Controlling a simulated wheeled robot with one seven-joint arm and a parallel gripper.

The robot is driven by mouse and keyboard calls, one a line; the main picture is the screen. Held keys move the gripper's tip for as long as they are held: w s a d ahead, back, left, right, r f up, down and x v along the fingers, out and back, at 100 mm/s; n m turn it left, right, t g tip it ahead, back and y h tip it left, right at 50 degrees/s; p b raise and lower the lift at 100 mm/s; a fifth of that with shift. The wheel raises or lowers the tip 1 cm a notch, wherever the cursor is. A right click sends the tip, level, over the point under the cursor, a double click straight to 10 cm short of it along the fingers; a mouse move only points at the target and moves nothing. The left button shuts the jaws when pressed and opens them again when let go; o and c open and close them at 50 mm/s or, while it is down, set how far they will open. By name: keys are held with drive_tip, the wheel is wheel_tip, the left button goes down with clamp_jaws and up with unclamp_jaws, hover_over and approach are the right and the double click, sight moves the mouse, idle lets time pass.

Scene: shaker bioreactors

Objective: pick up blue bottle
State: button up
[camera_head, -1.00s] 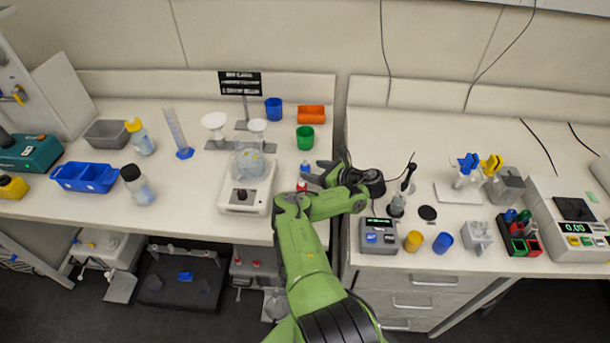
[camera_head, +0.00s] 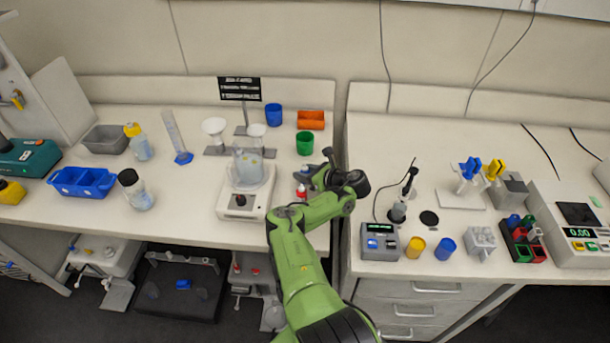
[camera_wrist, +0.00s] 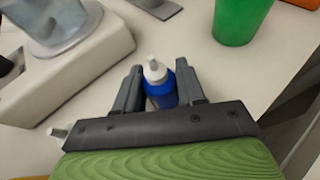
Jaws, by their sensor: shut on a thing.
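The blue bottle (camera_wrist: 162,92) has a white nozzle cap and stands between the two fingers of my gripper (camera_wrist: 159,88) in the wrist view. My gripper is shut on it, with a finger on each side. In the head view my gripper (camera_head: 311,176) is over the left bench near its right end, and the bottle is mostly hidden there. I cannot tell whether the bottle touches the bench.
A small red-labelled bottle (camera_head: 301,193) stands close to my gripper. The white stirrer (camera_head: 243,200) with a glass vessel is left of it. The green cup (camera_head: 305,143) stands behind. A gap separates the benches on the right.

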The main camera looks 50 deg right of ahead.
drive_tip(key=shift+r, duration=0.1)
wheel_tip(320, 180, up, 10)
drive_tip(key=shift+f, duration=0.1)
idle(0.3)
